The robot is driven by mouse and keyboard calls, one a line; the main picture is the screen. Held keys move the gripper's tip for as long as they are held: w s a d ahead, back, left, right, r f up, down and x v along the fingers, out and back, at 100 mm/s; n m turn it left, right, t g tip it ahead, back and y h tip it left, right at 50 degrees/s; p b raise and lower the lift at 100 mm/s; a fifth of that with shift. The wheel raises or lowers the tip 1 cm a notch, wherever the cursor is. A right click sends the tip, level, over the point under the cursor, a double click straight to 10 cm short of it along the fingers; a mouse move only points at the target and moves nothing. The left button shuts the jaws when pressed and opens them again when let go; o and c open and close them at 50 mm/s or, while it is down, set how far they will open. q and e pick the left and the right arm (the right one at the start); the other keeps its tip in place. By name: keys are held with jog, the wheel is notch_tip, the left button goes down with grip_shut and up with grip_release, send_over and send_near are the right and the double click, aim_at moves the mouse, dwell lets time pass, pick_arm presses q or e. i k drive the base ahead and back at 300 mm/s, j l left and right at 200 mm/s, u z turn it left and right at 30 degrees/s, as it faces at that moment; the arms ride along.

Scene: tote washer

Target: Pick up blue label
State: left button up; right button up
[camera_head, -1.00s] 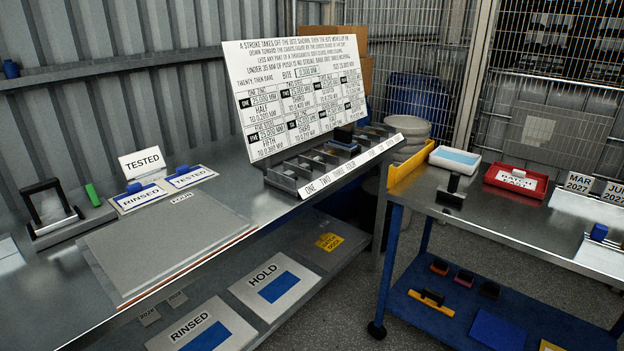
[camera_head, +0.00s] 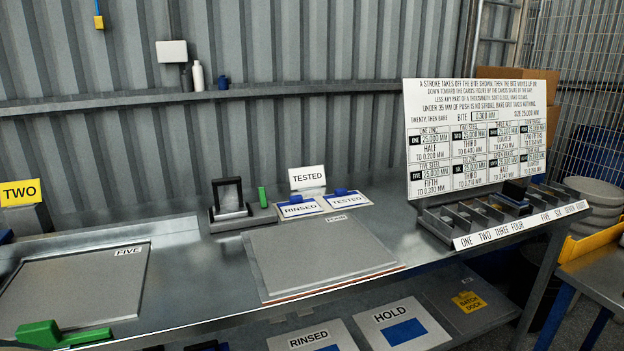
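Two cards lie at the back of the bench, a RINSED card (camera_head: 298,210) and a TESTED card (camera_head: 347,202). On the lower shelf, the HOLD panel (camera_head: 392,314) bears a blue rectangle (camera_head: 404,332), and the RINSED panel (camera_head: 305,338) has a blue patch partly cut off by the frame. I cannot tell which of these is the blue label. Neither of my grippers is in view.
A grey FOUR plate (camera_head: 320,255) and a FIVE plate (camera_head: 75,285) lie on the bench. A black frame (camera_head: 229,197) stands behind. A green object (camera_head: 60,334) is at the front left. A slotted rack (camera_head: 480,216) stands before the printed board (camera_head: 475,135).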

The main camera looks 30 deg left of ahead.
aim_at(341, 198)
jog(key=i+u, duration=0.4)
jog(key=i+l+u, duration=0.1)
jog(key=i+u, duration=0.25)
jog(key=i+l+u, duration=0.25)
jog(key=i+u, duration=0.15)
jog(key=i, duration=0.15)
